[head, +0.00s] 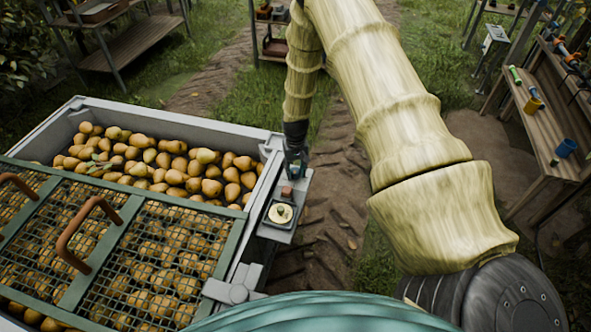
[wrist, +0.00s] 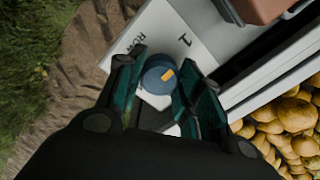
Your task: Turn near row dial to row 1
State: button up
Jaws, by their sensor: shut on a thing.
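The near row dial (wrist: 153,84) is a round blue knob with an orange mark, on a pale plate (wrist: 201,57) printed with "ROW" and "1". The orange mark is on the upper right side of the knob, roughly on the side of the "1". My gripper (head: 295,165) is down at the crate's right side. In the wrist view its two dark teal fingers stand on either side of the knob, shut on it. In the head view the gripper hides most of the dial.
A crate of pears (head: 210,165) with a green mesh lid (head: 131,219) fills the left. A reddish block (head: 287,192) and a brass round dial (head: 281,213) sit close to my gripper. A wooden bench (head: 545,128) stands at right. Dirt track lies between.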

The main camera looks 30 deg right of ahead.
aim_at(296, 170)
dwell(0.4)
jog(key=o, duration=1)
jog(key=shift+o, duration=0.2)
jog(key=shift+r, duration=0.1)
notch_tip(296, 170, up, 12)
dwell(0.4)
